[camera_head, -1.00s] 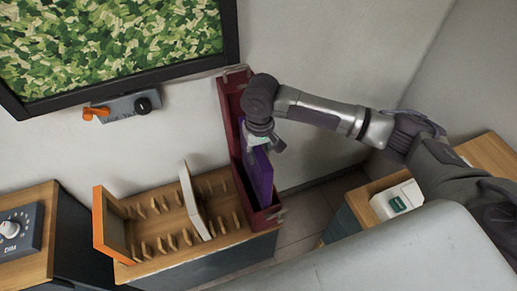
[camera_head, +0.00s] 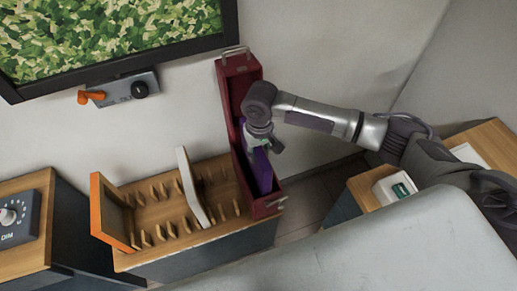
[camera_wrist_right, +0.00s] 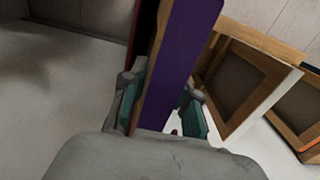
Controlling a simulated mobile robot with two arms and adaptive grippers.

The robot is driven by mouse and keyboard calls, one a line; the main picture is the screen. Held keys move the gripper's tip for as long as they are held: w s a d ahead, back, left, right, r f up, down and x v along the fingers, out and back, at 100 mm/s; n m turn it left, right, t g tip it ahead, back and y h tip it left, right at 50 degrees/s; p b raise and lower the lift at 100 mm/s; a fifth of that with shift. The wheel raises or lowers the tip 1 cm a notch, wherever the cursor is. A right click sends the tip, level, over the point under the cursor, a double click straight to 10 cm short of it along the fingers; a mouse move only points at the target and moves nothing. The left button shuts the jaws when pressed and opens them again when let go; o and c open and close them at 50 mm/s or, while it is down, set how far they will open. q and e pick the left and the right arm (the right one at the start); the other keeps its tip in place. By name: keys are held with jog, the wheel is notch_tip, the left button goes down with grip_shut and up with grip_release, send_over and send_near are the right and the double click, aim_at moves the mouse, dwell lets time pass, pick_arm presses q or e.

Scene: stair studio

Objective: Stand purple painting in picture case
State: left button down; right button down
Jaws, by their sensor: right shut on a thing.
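The purple painting (camera_head: 262,172) stands on edge, its lower part inside the dark red picture case (camera_head: 240,75). The case is open, with its tall lid up against the wall, at the right end of a wooden-topped cabinet. My right gripper (camera_head: 262,146) is at the painting's upper edge, shut on it. In the right wrist view the painting (camera_wrist_right: 182,62) runs between the two teal-padded fingers (camera_wrist_right: 162,112). I cannot tell whether the painting touches the case floor. My left gripper is out of view.
A pegged wooden rack (camera_head: 165,212) left of the case holds an orange-framed picture (camera_head: 110,212) and a white-edged picture (camera_head: 192,188). A box with an orange lever (camera_head: 125,90) is on the wall. A white device (camera_head: 394,187) sits on the right-hand cabinet.

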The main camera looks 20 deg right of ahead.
jog(key=shift+f+b, duration=1.15)
jog(key=shift+f, duration=2.2)
jog(key=c, duration=0.8)
grip_release()
